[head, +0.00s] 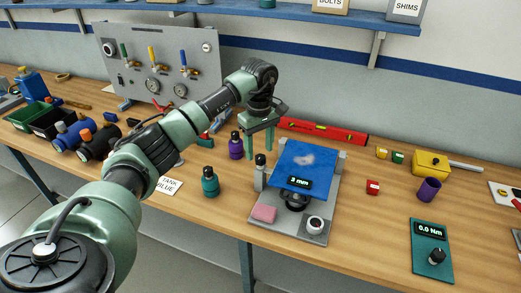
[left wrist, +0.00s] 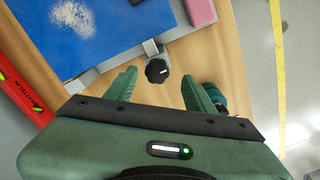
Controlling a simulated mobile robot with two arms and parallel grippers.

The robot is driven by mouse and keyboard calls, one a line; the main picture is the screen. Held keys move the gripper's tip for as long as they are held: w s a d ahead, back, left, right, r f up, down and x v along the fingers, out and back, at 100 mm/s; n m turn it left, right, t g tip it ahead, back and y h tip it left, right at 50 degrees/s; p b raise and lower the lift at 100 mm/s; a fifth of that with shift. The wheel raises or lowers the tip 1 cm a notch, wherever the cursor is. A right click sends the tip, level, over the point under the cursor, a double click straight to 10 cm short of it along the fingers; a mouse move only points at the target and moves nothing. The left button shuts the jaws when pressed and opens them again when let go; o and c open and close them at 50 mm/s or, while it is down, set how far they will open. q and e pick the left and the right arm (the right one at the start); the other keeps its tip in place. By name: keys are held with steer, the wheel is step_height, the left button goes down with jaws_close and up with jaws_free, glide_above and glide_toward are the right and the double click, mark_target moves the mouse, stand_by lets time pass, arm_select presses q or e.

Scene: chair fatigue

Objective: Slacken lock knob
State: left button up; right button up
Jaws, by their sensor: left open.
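A blue seat-like plate (head: 305,168) with a whitish worn patch sits on a grey fixture (head: 290,230). A small display on it reads 3 mm. A black knob (head: 260,159), which I take for the lock knob, stands at the fixture's left side. In the left wrist view the knob (left wrist: 157,70) shows on a light bracket, just beyond and between my fingertips. My left gripper (head: 260,147) points down, open and empty, close above and behind the knob in the head view. I see no contact. The right gripper is out of view.
A teal bottle (head: 210,183) and a purple bottle (head: 236,146) stand left of the fixture. A red level (head: 322,131) lies behind. The bench right of the fixture has free room.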

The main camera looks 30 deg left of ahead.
mark_target(260, 157)
arm_select(q)
step_height(260, 157, down, 2)
steer(key=shift+w+f+p, duration=0.1)
steer(key=shift+w+p, duration=0.05)
steer(key=shift+p, duration=0.15)
steer(key=shift+w+f, duration=0.1)
steer(key=shift+f, duration=0.3)
jaws_close()
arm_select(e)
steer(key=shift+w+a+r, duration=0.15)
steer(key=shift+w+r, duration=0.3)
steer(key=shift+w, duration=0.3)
